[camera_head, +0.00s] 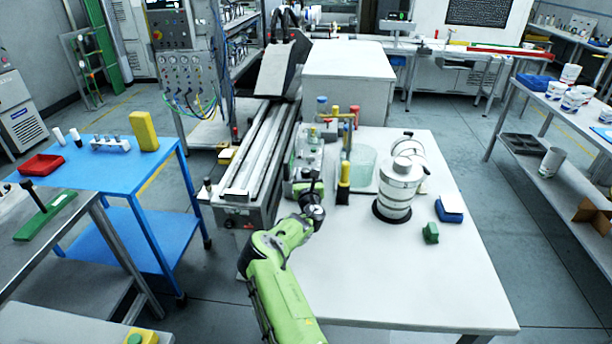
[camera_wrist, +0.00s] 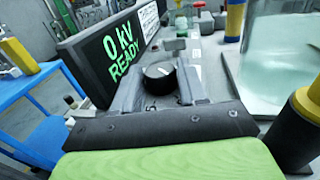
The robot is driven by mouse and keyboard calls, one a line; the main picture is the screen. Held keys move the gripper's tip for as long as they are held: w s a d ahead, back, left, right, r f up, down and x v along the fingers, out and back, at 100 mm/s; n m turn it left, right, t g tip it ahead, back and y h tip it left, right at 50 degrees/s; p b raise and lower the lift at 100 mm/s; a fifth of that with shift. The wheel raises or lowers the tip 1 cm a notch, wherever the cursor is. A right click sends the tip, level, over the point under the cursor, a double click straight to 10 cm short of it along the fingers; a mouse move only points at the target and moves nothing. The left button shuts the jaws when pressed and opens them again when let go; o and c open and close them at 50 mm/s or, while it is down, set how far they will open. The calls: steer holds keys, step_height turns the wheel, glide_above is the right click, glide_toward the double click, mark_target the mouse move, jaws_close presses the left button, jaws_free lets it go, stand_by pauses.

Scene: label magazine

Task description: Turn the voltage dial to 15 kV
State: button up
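The voltage dial (camera_wrist: 160,76) is a round black knob with a white pointer mark, seen in the middle of the wrist view. My gripper (camera_wrist: 161,84) is open, with one grey finger on each side of the dial. I cannot tell whether either finger touches it. A dark display (camera_wrist: 118,45) to the left reads "0 kV READY" in green. In the head view my gripper (camera_head: 308,190) is at the left edge of the white table, beside the equipment; the dial and the display text cannot be made out there.
A glass tank (camera_wrist: 275,60) stands right of the dial, with a yellow-and-black post (camera_wrist: 300,125) near my gripper.

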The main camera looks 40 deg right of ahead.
steer(key=c, duration=0.6)
steer(key=shift+w+m+g+h+b, duration=0.1)
steer(key=shift+m+g+h+b, duration=0.2)
steer(key=shift+b, duration=0.1)
steer(key=m+g+h+b, duration=0.2)
steer(key=m+g+b, duration=0.1)
steer(key=b, duration=0.1)
steer(key=shift+w+a+f+h, duration=0.2)
steer(key=shift+a+h, duration=0.05)
steer(key=shift+h, duration=0.15)
steer(key=m+g+h+b, duration=0.1)
steer(key=g, duration=0.1)
steer(key=m+g+h+b, duration=0.1)
steer(key=g+b, duration=0.1)
steer(key=shift+w+r+b, duration=0.1)
steer(key=shift+r+b, duration=0.05)
steer(key=shift+b, duration=0.15)
steer(key=shift+m, duration=0.3)
steer(key=o, duration=1)
steer(key=shift+r, duration=0.15)
steer(key=shift+o, duration=0.2)
